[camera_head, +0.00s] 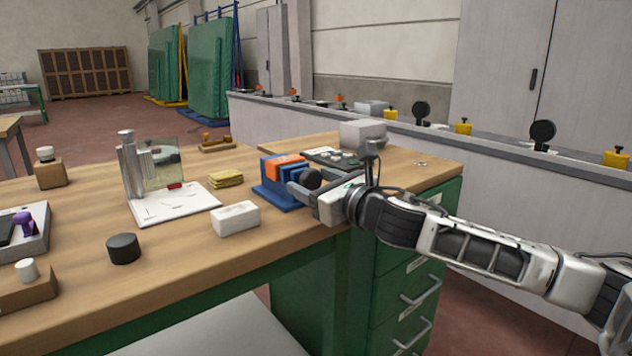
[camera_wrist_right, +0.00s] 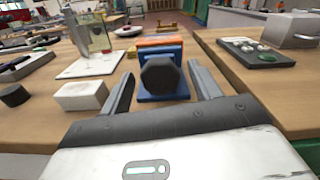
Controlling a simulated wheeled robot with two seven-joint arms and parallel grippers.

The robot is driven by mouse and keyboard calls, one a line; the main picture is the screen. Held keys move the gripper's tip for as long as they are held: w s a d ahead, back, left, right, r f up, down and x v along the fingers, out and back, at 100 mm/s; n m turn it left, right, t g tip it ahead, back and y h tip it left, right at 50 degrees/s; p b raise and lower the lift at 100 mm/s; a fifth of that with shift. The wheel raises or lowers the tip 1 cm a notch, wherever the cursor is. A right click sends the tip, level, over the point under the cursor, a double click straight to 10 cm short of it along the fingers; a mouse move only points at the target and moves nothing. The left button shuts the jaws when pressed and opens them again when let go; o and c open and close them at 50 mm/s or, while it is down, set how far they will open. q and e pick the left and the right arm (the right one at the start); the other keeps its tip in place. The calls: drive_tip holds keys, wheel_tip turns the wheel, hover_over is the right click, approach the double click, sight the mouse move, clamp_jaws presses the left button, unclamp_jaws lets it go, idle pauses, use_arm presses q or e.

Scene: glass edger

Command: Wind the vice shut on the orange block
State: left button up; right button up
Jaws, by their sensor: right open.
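The blue vice (camera_head: 275,191) stands near the right end of the wooden bench, and it also shows in the right wrist view (camera_wrist_right: 150,96). The orange block (camera_head: 284,163) sits in its top; in the right wrist view the block (camera_wrist_right: 158,42) shows behind the knob. I cannot tell if the jaws touch it. The vice's dark faceted knob (camera_wrist_right: 161,73) faces my right gripper. My right gripper (camera_head: 298,181) is open, with its fingers (camera_wrist_right: 163,90) to either side of the knob, apart from it in the wrist view. My left gripper is not in view.
A white block (camera_head: 235,217) lies left of the vice, near the bench's front edge. Yellow pads (camera_head: 226,179) and a white board (camera_head: 190,204) lie beyond it. A grey box (camera_head: 362,133) and a dark tray (camera_head: 330,155) stand behind the vice. A black puck (camera_head: 123,248) is farther left.

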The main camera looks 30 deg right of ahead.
drive_tip(key=c, duration=1)
